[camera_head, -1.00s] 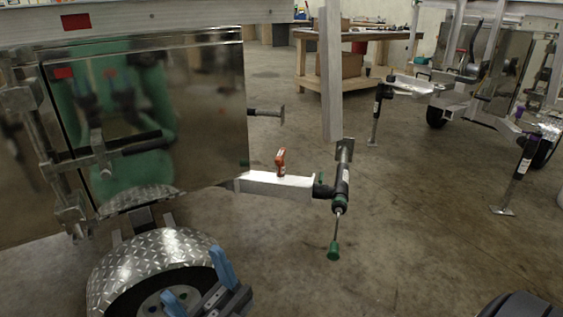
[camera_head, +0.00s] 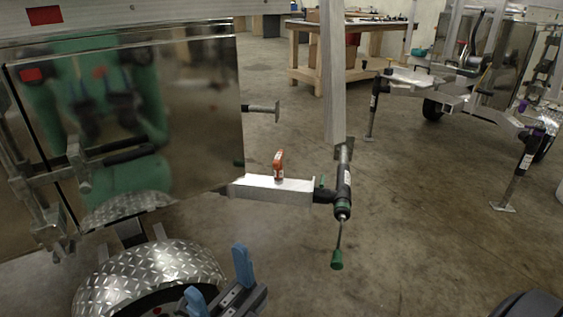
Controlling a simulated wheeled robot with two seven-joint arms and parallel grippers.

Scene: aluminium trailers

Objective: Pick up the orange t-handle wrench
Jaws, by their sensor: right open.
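The orange t-handle wrench (camera_head: 279,164) is a small orange object with a pale patch. It stands upright on top of a silver trailer beam (camera_head: 262,191), near the picture's middle. My right gripper (camera_head: 217,272) has blue fingers and is at the bottom, left of centre. Its fingers are spread apart with nothing between them. It is below and left of the wrench in the picture, clearly apart from it. My left gripper is not in view.
A jack with a green-tipped crank (camera_head: 337,260) is at the beam's right end. A shiny trailer panel (camera_head: 150,130) and a diamond-plate fender (camera_head: 150,275) fill the left. A wooden workbench (camera_head: 300,75) and another trailer (camera_head: 470,90) stand behind.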

